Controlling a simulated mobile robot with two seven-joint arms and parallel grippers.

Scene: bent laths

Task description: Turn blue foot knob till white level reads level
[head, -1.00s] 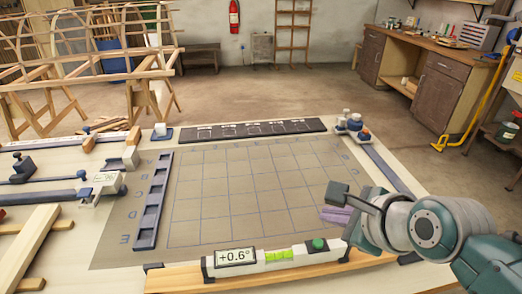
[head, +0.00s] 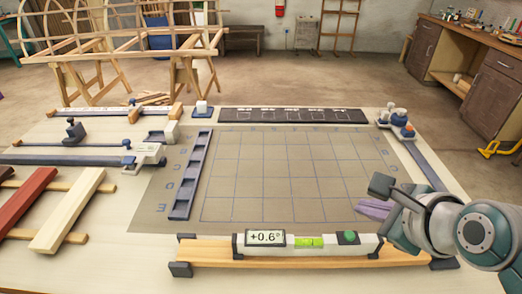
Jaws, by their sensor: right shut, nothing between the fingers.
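The white level (head: 365,245) lies along a wooden beam (head: 300,259) at the near edge of the mat. Its display (head: 265,238) reads +0.6°. Its green vial (head: 308,242) shows, but the bubble is too small to judge. A round green button sits at its right end. The beam has dark end pieces; I cannot make out a blue foot knob on it. My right gripper (head: 373,208), with purple fingers, is shut and empty, above the mat's right side behind the level's right end. A purple bit at the left edge seems to be my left gripper (head: 2,97), mostly cut off.
A gridded mat (head: 290,180) covers the middle of the table and is largely clear. A slotted dark rack (head: 192,175) and a black tray (head: 292,115) border it. Clamps and laths lie at left. Small blue and white pieces (head: 403,130) stand at the back right.

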